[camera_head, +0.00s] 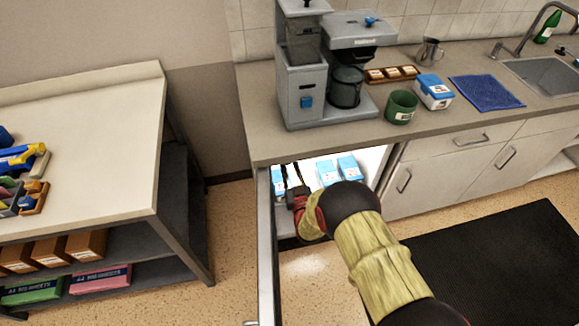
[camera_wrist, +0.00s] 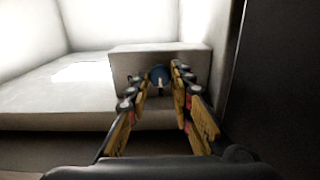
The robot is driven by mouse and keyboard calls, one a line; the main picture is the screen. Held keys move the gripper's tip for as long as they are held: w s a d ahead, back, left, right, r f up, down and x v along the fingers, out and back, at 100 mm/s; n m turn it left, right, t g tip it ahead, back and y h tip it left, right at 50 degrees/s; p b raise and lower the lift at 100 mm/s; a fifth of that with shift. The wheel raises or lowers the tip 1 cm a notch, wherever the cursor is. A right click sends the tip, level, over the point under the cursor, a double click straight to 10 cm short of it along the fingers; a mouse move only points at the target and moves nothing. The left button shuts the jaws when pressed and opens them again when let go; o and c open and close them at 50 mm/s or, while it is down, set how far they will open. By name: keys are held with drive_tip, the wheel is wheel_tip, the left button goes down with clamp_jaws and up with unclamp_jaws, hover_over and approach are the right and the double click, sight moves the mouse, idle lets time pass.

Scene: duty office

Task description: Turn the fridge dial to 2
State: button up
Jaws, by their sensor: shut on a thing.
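No dial numbers can be read. In the head view my gripper (camera_head: 293,180) is inside the open fridge (camera_head: 379,165) under the counter, and the dial is hidden there. The fridge door (camera_head: 266,245) stands open on the left of my arm.
Blue-and-white cartons (camera_head: 348,167) stand in the fridge near my gripper. A dark fridge wall (camera_wrist: 265,80) is close on the right in the wrist view. A side table (camera_head: 90,120) is left.

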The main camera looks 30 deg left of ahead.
clamp_jaws()
drive_tip(key=shift+a+n+b, duration=0.1)
drive_tip(key=shift+n+b, duration=1.5)
drive_tip(key=shift+n, duration=2.2)
drive_tip(key=o, duration=0.8)
unclamp_jaws()
drive_tip(key=v, duration=1.2)
